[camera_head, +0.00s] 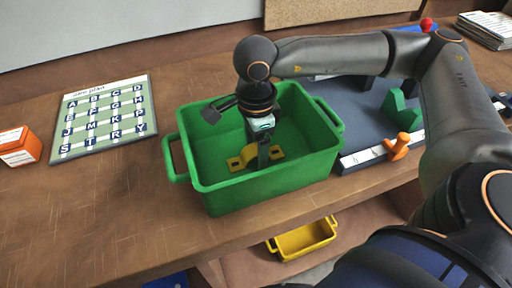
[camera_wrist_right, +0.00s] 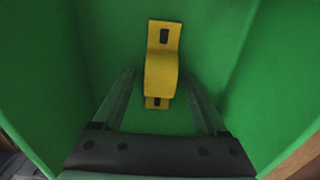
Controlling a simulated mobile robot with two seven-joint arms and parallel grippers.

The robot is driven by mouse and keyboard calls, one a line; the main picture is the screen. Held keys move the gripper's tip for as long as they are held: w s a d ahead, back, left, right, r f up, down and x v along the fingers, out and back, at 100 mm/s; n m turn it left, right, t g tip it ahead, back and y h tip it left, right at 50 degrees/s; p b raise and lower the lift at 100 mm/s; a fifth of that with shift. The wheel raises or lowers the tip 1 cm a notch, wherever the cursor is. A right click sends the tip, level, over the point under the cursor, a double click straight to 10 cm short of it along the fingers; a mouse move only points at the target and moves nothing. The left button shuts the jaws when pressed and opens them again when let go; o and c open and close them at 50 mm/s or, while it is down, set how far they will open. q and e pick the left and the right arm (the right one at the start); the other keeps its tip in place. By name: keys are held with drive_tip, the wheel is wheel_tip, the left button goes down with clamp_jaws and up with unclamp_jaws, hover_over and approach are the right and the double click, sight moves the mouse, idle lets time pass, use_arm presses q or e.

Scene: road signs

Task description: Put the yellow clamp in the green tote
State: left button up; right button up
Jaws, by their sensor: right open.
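The green tote (camera_head: 262,186) stands on the wooden table near its front edge. The yellow clamp (camera_head: 240,161) lies inside the tote on its floor; in the right wrist view the clamp (camera_wrist_right: 162,62) shows whole against the green floor, with a slotted tab at each end. My right gripper (camera_head: 263,158) reaches down into the tote over the clamp. In the right wrist view its two fingers (camera_wrist_right: 162,84) are spread apart, one on each side of the clamp's near end, with gaps between. My left gripper is not in view.
A letter chart (camera_head: 105,118) and an orange box (camera_head: 19,146) lie left of the tote. A dark mat with green blocks (camera_head: 399,106) and an orange peg (camera_head: 398,144) is to the right. A yellow bin (camera_head: 303,240) sits below the table edge.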

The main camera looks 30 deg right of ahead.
sight(256, 150)
drive_tip(key=shift+r+p, duration=0.3)
drive_tip(key=shift+p, duration=0.05)
wheel_tip(256, 150, up, 12)
drive_tip(key=b, duration=0.1)
drive_tip(key=shift+f, duration=0.15)
